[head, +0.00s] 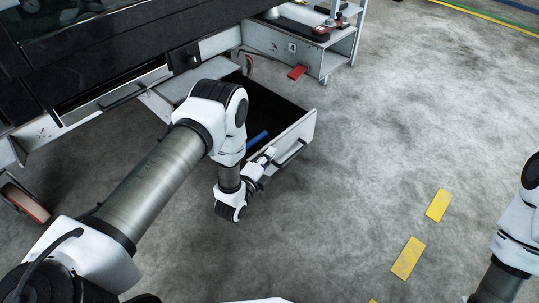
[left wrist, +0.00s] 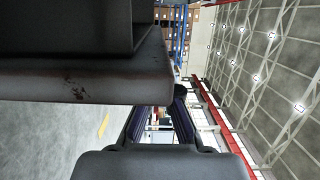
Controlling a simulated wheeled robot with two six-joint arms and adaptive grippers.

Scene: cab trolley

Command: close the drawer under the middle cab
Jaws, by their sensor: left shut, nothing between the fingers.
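The drawer stands pulled out from the trolley; its pale front panel (head: 302,132) with a dark handle (head: 291,154) faces the lower right. In the left wrist view the gripper's dark fingers (left wrist: 163,115) lie close to a grey, chipped edge (left wrist: 100,86), which looks like part of the drawer front. My right gripper is out of view.
The black cab (head: 95,55) is above the trolley. A shut drawer with a handle (head: 122,97) is to the left. Floor to the right is clear, with yellow marks (head: 408,258).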

